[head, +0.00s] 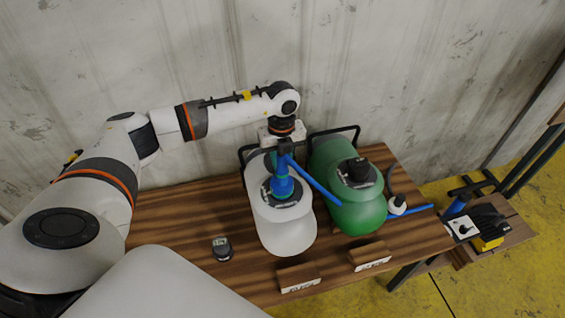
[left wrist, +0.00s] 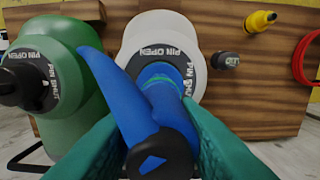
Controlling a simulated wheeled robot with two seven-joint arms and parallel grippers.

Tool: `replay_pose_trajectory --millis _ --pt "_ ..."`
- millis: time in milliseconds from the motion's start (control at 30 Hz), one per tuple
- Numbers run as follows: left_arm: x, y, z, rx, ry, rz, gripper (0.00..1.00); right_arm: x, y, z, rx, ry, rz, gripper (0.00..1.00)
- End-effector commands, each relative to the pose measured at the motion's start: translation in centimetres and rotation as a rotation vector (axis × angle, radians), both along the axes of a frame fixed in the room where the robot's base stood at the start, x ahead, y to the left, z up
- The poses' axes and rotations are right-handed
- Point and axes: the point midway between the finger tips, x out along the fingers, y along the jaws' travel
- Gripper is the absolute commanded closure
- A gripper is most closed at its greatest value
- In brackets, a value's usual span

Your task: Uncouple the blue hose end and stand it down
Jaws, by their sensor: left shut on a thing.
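The blue hose end (head: 282,187) stands upright at the round valve of the white inflatable (head: 288,236), inside a dark ring. My left gripper (head: 285,152) is above it, shut on it, with the blue hose running off to the lower right. In the left wrist view the green fingers of my left gripper (left wrist: 152,115) flank the blue hose end (left wrist: 160,78), and its tip meets the "PIN OPEN" ring (left wrist: 193,50). I cannot tell whether it is still locked in or just loose there. My right gripper is not in view.
A green inflatable (head: 359,216) with a black-topped valve stands to the right. A small grey cap (head: 222,248) and two labelled wooden blocks (head: 299,276) sit on the wooden table (head: 180,225). A low side bench (head: 512,236) stands at right.

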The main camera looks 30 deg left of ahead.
Motion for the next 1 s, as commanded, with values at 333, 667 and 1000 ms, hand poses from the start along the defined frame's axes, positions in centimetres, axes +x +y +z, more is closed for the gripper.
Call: replay_pose_trajectory --millis 333,667,1000 --pt "0.0 0.0 0.8 0.000 -0.001 0.001 0.96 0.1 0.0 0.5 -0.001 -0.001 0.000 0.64" --pt "0.0 0.0 1.4 0.000 -0.001 0.001 0.96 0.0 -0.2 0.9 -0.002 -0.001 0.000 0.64" --pt "0.0 0.0 1.4 0.000 -0.001 0.000 0.96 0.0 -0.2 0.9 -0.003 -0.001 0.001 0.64"
